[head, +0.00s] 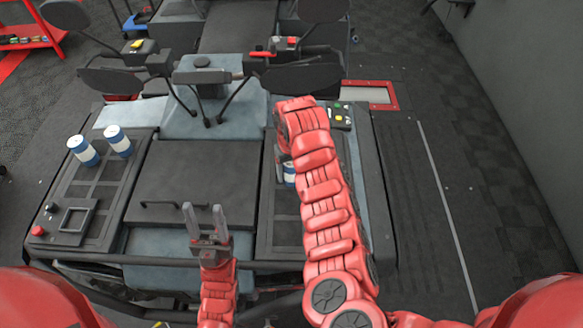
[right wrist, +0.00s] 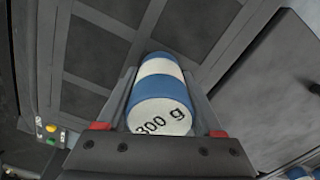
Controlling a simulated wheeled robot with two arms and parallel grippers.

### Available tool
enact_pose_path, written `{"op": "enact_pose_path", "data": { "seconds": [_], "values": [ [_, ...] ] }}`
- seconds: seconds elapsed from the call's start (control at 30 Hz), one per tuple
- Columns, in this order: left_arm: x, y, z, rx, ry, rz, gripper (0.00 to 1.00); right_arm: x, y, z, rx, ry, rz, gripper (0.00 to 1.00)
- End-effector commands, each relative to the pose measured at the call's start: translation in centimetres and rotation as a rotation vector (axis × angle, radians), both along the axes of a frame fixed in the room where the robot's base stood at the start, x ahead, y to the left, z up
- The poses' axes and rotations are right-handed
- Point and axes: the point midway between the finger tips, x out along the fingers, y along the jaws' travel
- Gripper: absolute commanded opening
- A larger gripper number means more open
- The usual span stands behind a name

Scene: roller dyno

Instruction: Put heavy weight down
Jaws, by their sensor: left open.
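A blue-and-white cylindrical weight marked "300 g" (right wrist: 160,100) lies between the fingers of my right gripper (right wrist: 158,78), which looks shut on it. In the head view the same weight (head: 289,173) shows only in part beside my right arm, above the right tray (head: 285,228); that gripper is mostly hidden there. I cannot tell whether the weight touches the tray. My left gripper (head: 203,207) is open and empty, over the front of the middle panel. Two more blue-and-white weights (head: 83,150) (head: 118,141) stand on the left tray (head: 92,185); their labels are not readable.
The middle panel (head: 190,178) has a black handle and is otherwise bare. A control box with buttons (head: 340,116) sits at the right tray's back. Mirrors and levers (head: 205,80) rise behind. A red button (head: 38,231) and a square frame (head: 75,219) are at the left front.

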Motion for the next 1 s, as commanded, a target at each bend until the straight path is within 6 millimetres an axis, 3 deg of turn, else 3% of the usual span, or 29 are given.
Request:
{"op": "enact_pose_path", "data": {
  "seconds": [0.03,0.17,0.43,0.57,0.67,0.8,0.9,1.0],
  "values": [
    [0.0,0.0,0.0,0.000,0.000,0.000,0.50,0.0,0.0,0.0,0.000,-0.001,0.000,0.77],
    [0.0,0.0,0.0,0.000,0.000,0.000,0.50,0.0,0.0,0.0,0.000,0.000,0.000,0.98],
    [0.0,0.0,0.1,0.000,0.000,0.000,0.50,0.0,0.0,0.1,0.000,0.000,0.000,0.98],
    [0.0,0.0,0.5,0.000,-0.001,0.000,0.50,0.1,0.0,1.1,0.001,-0.002,0.000,0.98],
    [0.0,0.0,0.7,0.000,0.000,0.000,0.50,0.2,0.0,2.9,0.001,-0.005,0.001,0.98],
    [0.0,0.0,4.0,0.000,-0.001,0.000,0.50,0.0,0.0,7.0,0.000,-0.001,-0.001,0.98],
    [0.0,0.0,5.9,0.000,0.000,0.000,0.50,0.0,-0.1,8.7,-0.001,0.000,-0.001,0.98],
    [0.0,0.0,5.6,0.000,0.000,0.000,0.50,0.0,0.3,10.0,0.000,-0.002,0.002,0.98]
  ]
}}
